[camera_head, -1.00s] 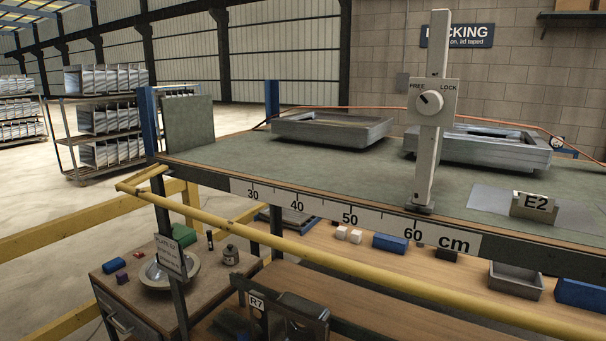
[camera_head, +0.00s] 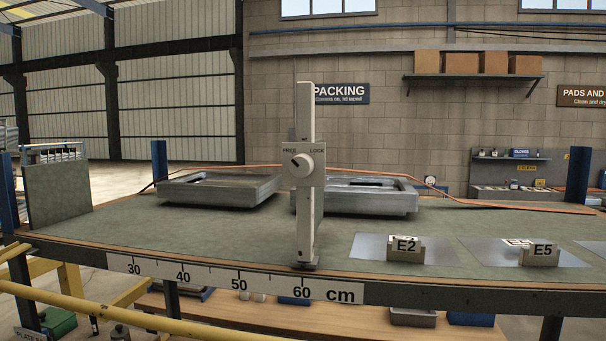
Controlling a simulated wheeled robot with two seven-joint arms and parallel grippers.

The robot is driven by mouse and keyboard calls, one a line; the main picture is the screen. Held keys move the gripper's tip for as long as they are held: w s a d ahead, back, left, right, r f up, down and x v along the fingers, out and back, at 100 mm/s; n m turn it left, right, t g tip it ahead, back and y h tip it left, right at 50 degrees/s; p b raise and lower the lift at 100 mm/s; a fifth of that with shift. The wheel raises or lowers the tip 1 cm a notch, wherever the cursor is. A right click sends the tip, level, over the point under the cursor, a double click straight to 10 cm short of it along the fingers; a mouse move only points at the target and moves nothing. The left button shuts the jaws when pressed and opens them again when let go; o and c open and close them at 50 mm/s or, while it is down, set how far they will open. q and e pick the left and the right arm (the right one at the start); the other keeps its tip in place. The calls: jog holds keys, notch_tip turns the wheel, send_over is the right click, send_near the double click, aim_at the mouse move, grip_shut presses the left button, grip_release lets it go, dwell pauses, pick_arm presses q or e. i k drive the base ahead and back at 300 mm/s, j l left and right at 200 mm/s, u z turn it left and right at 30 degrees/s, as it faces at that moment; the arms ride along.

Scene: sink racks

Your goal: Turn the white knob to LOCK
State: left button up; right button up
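The white knob (camera_head: 302,165) sits on a pale plate fixed to an upright white post (camera_head: 305,230) at the front edge of the bench. The plate reads FREE at its upper left and LOCK at its upper right. The knob's dark pointer mark lies on its left part, slanting up toward FREE. Neither of my grippers is in view, and nothing touches the knob.
Two grey metal frames (camera_head: 220,188) (camera_head: 368,197) lie on the bench behind the post. Label blocks E2 (camera_head: 404,250) and E5 (camera_head: 539,254) stand to its right. A cm ruler (camera_head: 210,277) runs along the front edge, with a yellow rail (camera_head: 130,316) below left.

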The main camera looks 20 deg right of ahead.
aim_at(302, 165)
jog(key=k+l+z, duration=0.15)
jog(key=k+l, duration=0.2)
jog(key=k+l+z, duration=0.1)
jog(key=k+l, duration=0.2)
jog(key=l, duration=0.15)
jog(key=k+l+z, duration=0.15)
jog(key=k+l, duration=0.15)
jog(key=l, duration=0.15)
